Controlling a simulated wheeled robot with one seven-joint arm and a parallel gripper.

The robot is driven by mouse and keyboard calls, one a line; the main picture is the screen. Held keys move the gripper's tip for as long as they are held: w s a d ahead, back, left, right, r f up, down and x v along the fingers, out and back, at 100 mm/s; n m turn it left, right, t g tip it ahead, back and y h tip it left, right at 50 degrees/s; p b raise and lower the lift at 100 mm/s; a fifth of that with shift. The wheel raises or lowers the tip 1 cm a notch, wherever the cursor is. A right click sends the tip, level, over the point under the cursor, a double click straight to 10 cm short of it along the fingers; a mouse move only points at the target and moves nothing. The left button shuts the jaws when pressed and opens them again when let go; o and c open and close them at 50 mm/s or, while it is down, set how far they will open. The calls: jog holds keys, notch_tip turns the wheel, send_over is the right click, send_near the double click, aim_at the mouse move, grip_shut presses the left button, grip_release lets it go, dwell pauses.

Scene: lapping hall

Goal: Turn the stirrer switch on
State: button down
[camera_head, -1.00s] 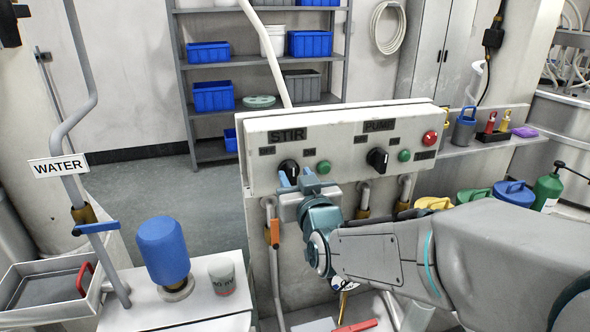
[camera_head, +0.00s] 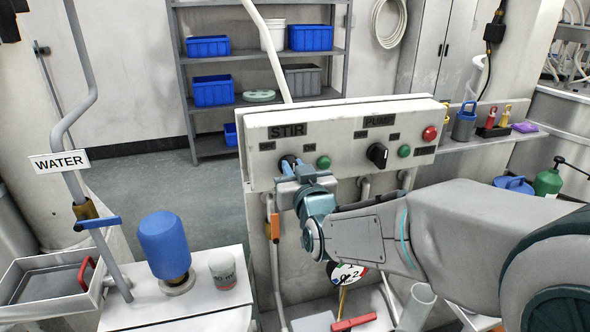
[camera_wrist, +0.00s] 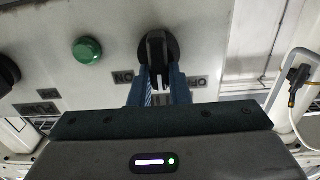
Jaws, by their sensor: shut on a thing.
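The stirrer switch is a black rotary knob under the STIR label (camera_head: 287,131) on the white control box (camera_head: 340,118). In the head view my gripper (camera_head: 289,163) covers most of the knob. In the wrist view the black knob (camera_wrist: 157,48) sits between my two blue fingers, which are shut on its raised grip. The grip looks roughly upright in that upside-down view, between two small label plates. A green button (camera_head: 323,162) is just right of the knob; it also shows in the wrist view (camera_wrist: 87,51).
A second black knob (camera_head: 377,155), a green button (camera_head: 404,151) and a red button (camera_head: 429,133) are on the PUMP side. Pipes with an orange-handled valve (camera_head: 275,228) run below the box.

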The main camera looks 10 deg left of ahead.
jog(key=shift+f, duration=0.1)
jog(key=shift+w+d+f+m+b, duration=0.1)
jog(key=shift+d+m+b, duration=0.1)
jog(key=shift+m+b, duration=2.55)
jog(key=shift+w+d+f+m+b, duration=0.15)
jog(key=shift+m+b, duration=1.05)
jog(key=shift+b, duration=3)
jog(key=shift+d+f+m+b, duration=0.1)
jog(key=shift+d+m+b, duration=0.1)
jog(key=shift+m+b, duration=2.55)
jog(key=shift+n+b, duration=0.7)
jog(key=shift+b, duration=0.1)
jog(key=c, duration=1.4)
grip_release()
jog(key=shift+o, duration=0.2)
